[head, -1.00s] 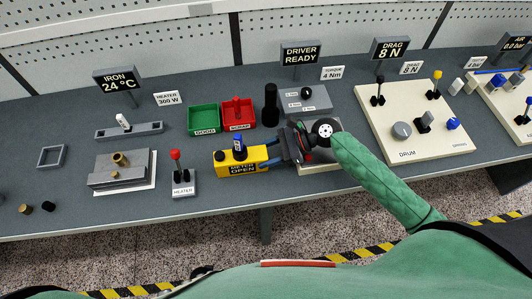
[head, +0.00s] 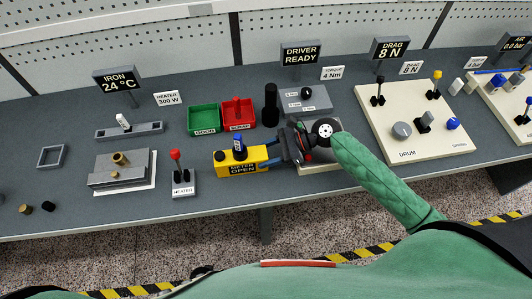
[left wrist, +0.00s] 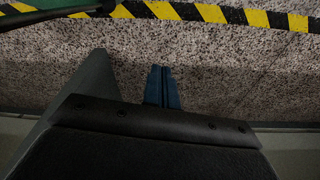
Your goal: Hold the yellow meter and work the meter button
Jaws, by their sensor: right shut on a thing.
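The yellow meter (head: 228,169) is on the grey bench in the head view, its front label reading "METER OPEN". A small dark button (head: 225,155) shows on its top at the left, and a blue post with a dark top (head: 239,147) stands beside it. My right gripper (head: 262,154) comes in from the right and is shut on the meter's right end. I cannot tell whether the meter touches the bench. My left gripper (left wrist: 162,88) shows only in the left wrist view, its blue fingers together, empty, above the speckled floor.
A red-knobbed heater lever (head: 176,168) stands left of the meter. The green bin (head: 203,119) and red scrap bin (head: 240,112) are behind it, with a black cylinder (head: 271,104) to their right. The drum board (head: 385,130) lies right. The bench's front edge is close.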

